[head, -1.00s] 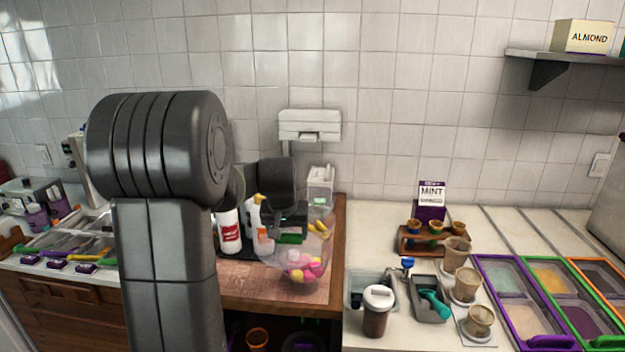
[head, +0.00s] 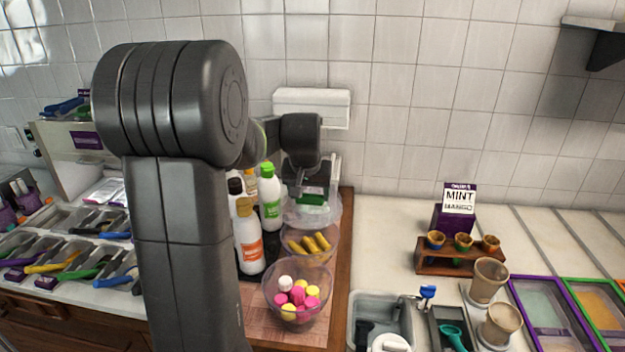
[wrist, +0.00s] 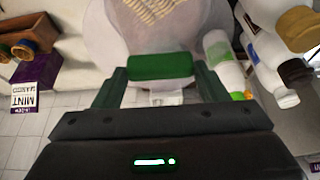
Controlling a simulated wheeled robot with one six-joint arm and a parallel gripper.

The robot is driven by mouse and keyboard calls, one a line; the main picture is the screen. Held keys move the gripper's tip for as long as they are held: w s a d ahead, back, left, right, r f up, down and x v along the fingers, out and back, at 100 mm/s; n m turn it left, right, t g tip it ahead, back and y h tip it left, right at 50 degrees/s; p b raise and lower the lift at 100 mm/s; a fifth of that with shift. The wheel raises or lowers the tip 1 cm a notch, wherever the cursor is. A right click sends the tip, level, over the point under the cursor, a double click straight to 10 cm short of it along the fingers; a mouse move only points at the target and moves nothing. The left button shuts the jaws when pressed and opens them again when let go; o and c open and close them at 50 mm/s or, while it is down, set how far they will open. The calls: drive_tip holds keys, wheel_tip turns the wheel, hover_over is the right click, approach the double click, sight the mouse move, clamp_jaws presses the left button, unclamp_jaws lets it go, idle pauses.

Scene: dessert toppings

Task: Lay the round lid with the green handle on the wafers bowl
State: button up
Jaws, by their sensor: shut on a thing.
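My gripper (head: 309,193) is shut on the green handle (wrist: 160,67) of the round clear lid (head: 296,213). The lid hangs below the gripper; its rim is faint against what lies behind. The wafers bowl (head: 335,243) is clear and holds yellow-brown rolls (head: 314,242). It stands just in front of the lid in the head view, and the lid overlaps its back edge there. In the wrist view, tan ridged wafers (wrist: 152,8) show at the top edge, beyond the handle. I cannot tell the gap between lid and bowl.
A clear bowl of pink, yellow and white balls (head: 298,297) stands nearest on the wooden counter (head: 342,275). Bottles, one white with an orange label (head: 249,245) and one green-capped (head: 270,200), stand left of the bowls. A cone rack (head: 450,258) is on the right.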

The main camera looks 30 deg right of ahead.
drive_tip(key=shift+w+d+f, duration=0.15)
drive_tip(key=shift+w+d, duration=0.05)
drive_tip(key=shift+w, duration=0.05)
drive_tip(key=shift+s+f+b, duration=0.1)
drive_tip(key=shift+f+b, duration=0.35)
drive_tip(key=shift+b, duration=0.05)
drive_tip(key=shift+f+b, duration=2.25)
drive_tip(key=shift+f, duration=0.95)
drive_tip(key=shift+a+f+b, duration=0.1)
drive_tip(key=shift+f+b, duration=0.35)
drive_tip(key=shift+f, duration=0.05)
drive_tip(key=o, duration=1.4)
drive_tip(key=shift+c, duration=0.2)
